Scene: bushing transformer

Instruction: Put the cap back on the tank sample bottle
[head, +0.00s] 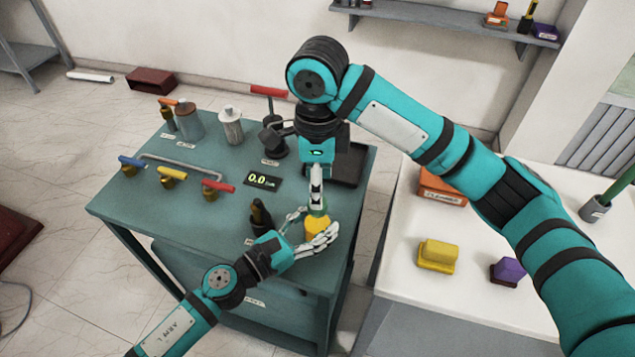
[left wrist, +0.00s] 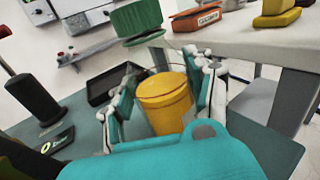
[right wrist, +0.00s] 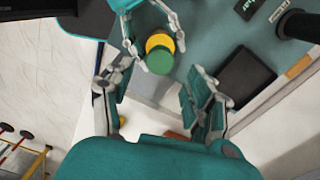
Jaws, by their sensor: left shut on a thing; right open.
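The tank sample bottle (head: 317,225) stands at the green bench's front right corner; its yellow body also shows in the left wrist view (left wrist: 164,100). My left gripper (head: 308,238) is shut around the body. The green cap (head: 317,211) is at the top of the bottle, above the yellow part; it also shows in the left wrist view (left wrist: 137,18) with a pale part under it. I cannot tell whether it is fully seated. My right gripper (right wrist: 160,98) is open just above the cap, its fingers apart and not touching it in the right wrist view (right wrist: 160,62).
The green bench (head: 200,245) carries colored valve handles (head: 172,173), a display (head: 262,180), a dark bottle (head: 261,215) and a black tray (head: 349,165). A white table (head: 400,255) at the right holds an orange box (head: 442,186), a yellow block (head: 437,255) and a purple block (head: 508,270).

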